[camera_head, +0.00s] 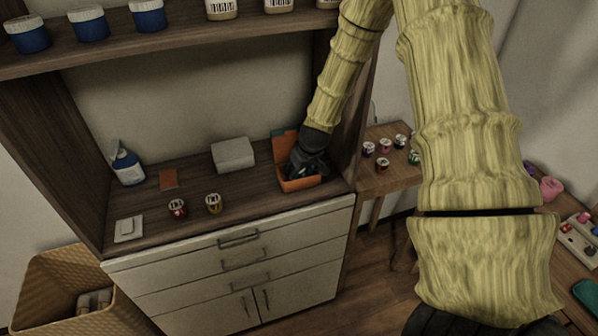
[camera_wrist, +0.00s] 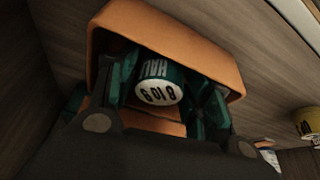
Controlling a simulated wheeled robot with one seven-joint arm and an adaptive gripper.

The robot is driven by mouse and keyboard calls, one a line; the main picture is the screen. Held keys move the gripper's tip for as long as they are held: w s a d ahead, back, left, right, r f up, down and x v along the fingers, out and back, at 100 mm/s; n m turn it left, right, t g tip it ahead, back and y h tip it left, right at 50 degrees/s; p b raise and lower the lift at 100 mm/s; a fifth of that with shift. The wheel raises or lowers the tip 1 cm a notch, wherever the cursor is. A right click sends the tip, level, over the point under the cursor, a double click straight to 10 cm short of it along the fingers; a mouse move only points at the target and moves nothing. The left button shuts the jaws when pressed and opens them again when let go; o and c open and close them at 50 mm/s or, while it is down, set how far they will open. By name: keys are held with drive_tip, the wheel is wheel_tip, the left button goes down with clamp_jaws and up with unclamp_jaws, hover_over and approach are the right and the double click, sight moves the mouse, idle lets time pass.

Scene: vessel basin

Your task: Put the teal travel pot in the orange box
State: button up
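The teal travel pot (camera_wrist: 158,92) shows in the wrist view with its white, dark-lettered end toward the camera. It is between the fingers of my gripper (camera_wrist: 165,95), which close in on both its sides and appear shut on it. The orange box (camera_wrist: 205,52) surrounds the pot and fingertips in that view. In the head view the open orange box (camera_head: 300,184) stands at the right end of the cabinet top, and my gripper (camera_head: 298,170) reaches down into it. My gripper hides the pot there. Whether the pot touches the box floor cannot be seen.
A grey box (camera_head: 233,154) stands left of the orange box. An upper shelf (camera_head: 180,38) overhangs, and a side panel (camera_head: 350,130) rises close to my arm.

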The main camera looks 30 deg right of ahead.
drive_tip(key=shift+o, duration=0.2)
drive_tip(key=shift+r, duration=0.2)
drive_tip(key=b+v, duration=0.3)
drive_tip(key=v, duration=0.9)
idle(1.1)
